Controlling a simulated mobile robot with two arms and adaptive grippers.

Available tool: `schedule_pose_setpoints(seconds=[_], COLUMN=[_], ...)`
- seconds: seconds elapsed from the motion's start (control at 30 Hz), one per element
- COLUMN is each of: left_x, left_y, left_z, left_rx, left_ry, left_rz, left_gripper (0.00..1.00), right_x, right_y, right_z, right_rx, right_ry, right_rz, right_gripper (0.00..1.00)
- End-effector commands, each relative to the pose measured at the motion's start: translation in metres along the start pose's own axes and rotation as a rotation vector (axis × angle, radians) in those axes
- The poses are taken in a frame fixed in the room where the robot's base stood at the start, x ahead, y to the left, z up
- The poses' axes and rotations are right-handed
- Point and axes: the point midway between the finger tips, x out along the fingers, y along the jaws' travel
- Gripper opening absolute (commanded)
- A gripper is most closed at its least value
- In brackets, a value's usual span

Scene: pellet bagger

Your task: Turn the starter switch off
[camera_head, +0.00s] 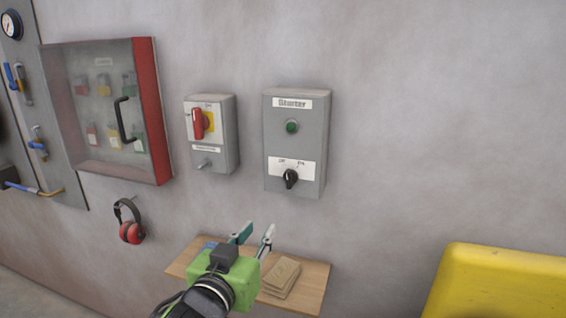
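The grey starter box (277,142) is on the wall near the middle of the head view, labelled "Starter". It has a green lamp or button (292,127) and, below it, a black rotary starter switch (290,179) on a white plate with small position markings. The knob looks roughly upright or slightly turned; its exact setting is too small to tell. My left gripper (254,235), on a green body, is open and empty below the box, in front of a wooden shelf. It is apart from the switch. My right gripper is not in view.
A grey box with a red rotary handle (198,124) hangs just left of the starter. A glass-fronted cabinet (153,110) with a red edge, and ear muffs (131,232), are further left. A wooden shelf (312,287) holds packets (281,276). A yellow object (495,285) stands lower right.

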Motion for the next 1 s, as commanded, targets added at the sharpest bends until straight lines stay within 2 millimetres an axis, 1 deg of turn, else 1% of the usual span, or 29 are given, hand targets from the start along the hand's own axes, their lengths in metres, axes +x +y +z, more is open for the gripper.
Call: schedule_pose_setpoints(seconds=[0.03,0.1,0.17,0.27,0.37,0.7,0.8,1.0], left_x=[0.001,0.002,0.004,0.011,0.025,0.09,0.107,0.13], left_y=[0.006,0.013,0.016,0.017,0.017,0.019,0.02,0.021], left_z=[-0.035,-0.056,-0.065,-0.067,-0.069,-0.077,-0.08,-0.081], left_rx=[-0.021,-0.051,-0.065,-0.072,-0.07,-0.069,-0.069,-0.07], left_ry=[0.053,0.101,0.122,0.129,0.128,0.126,0.127,0.127], left_rz=[0.013,0.031,0.038,0.042,0.041,0.04,0.04,0.041], left_gripper=[0.26,0.26,0.26,0.26,0.26,0.26,0.26,0.26], right_x=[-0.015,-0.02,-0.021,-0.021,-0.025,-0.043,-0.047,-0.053], right_y=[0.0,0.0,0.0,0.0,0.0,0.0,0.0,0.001], right_z=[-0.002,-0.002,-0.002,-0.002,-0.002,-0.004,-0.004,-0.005], right_rx=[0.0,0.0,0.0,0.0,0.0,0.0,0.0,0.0], right_ry=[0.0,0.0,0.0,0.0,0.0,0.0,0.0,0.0], right_rz=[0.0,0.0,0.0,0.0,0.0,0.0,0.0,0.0], right_gripper=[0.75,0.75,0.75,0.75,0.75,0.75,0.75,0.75])
